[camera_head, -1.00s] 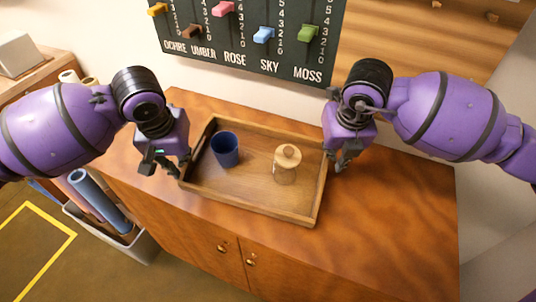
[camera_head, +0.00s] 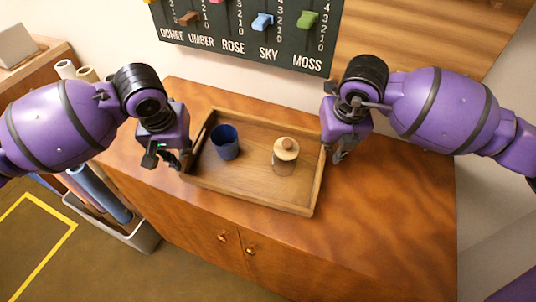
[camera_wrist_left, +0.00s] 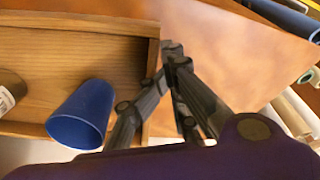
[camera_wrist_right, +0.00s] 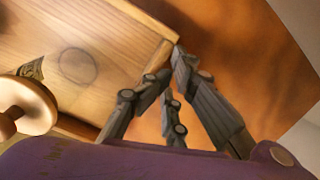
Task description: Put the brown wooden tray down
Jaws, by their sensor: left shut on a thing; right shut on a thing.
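The brown wooden tray (camera_head: 225,190) is over the cabinet top, between my two grippers, and looks about level. Whether it touches the surface I cannot tell. A blue cup (camera_head: 225,143) stands in its left part and a jar with a wooden lid (camera_head: 285,157) stands right of its middle. My left gripper (camera_head: 172,163) is shut on the tray's left end; in the left wrist view its fingers (camera_wrist_left: 168,75) close at the tray wall. My right gripper (camera_head: 338,155) is shut on the right end; in the right wrist view its fingers (camera_wrist_right: 172,75) meet at the tray's edge.
The wooden cabinet top (camera_head: 390,215) is clear to the right of the tray. A board with coloured sliders (camera_head: 245,30) is on the wall behind. A bin with rolled tubes (camera_head: 110,210) stands on the floor at left.

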